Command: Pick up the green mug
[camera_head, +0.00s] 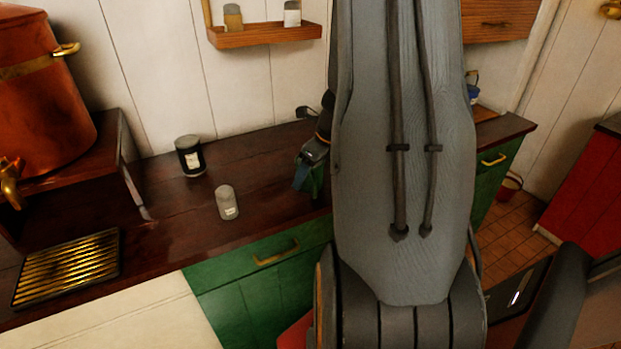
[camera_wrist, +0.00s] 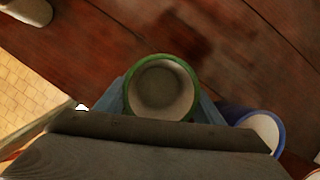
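The green mug (camera_wrist: 161,62) is seen from above in the wrist view, with a green rim and a pale inside. My gripper (camera_wrist: 163,98) is over it, with one bluish finger at each side of the mug. No clear gap shows between fingers and mug, but I cannot tell whether they grip it. In the head view my gripper (camera_head: 308,172) is at the counter's front edge, partly hidden by my arm. A bit of green (camera_head: 318,182) beside it may be the mug.
A blue-rimmed mug (camera_wrist: 266,130) is close on the right of the green mug. On the dark wooden counter (camera_head: 265,165) stand a black jar (camera_head: 189,157) and a grey jar (camera_head: 227,203). A slatted rack (camera_head: 68,266) and copper urn (camera_head: 45,95) are at left.

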